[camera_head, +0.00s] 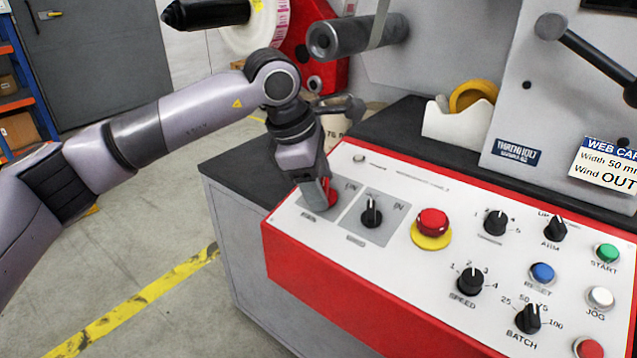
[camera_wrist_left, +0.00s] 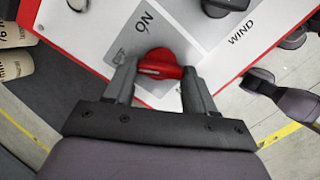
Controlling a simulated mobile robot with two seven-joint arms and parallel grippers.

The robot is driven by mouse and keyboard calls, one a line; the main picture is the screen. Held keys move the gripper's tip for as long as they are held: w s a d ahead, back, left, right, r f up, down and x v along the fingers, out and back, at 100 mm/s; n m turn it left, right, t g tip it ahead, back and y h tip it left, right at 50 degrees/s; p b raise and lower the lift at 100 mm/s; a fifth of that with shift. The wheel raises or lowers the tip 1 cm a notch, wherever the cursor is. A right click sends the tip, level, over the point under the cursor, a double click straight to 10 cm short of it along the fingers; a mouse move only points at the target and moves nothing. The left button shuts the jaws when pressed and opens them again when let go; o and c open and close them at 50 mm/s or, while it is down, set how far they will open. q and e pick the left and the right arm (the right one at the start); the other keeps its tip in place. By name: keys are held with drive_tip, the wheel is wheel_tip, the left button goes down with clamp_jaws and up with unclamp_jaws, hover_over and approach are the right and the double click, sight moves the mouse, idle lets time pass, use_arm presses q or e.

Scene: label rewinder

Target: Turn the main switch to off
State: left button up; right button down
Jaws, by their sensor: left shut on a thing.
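The main switch is a red knob (camera_wrist_left: 160,68) on a grey plate at the left end of the control panel (camera_head: 400,190). My left gripper (camera_head: 322,196) reaches down onto it from above. In the left wrist view, its two fingers (camera_wrist_left: 153,80) stand on either side of the knob and are shut on it. A white line on the knob points to the left of that view, nearer the small label (camera_wrist_left: 121,56) than the ON label (camera_wrist_left: 145,22). The small label looks like OFF but is hard to read. In the head view the gripper mostly hides the knob.
A black WIND switch (camera_head: 371,212) sits just right of the main switch. Further right are a red emergency stop (camera_head: 432,222) and several knobs and buttons. A grey roller (camera_head: 357,36) juts out above the panel. Floor is open to the left.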

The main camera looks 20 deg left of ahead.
idle(0.4)
use_arm(q)
drive_tip(key=o, duration=1)
drive_tip(key=shift+o, duration=0.2)
drive_tip(key=v, duration=0.7)
drive_tip(key=shift+s, duration=0.1)
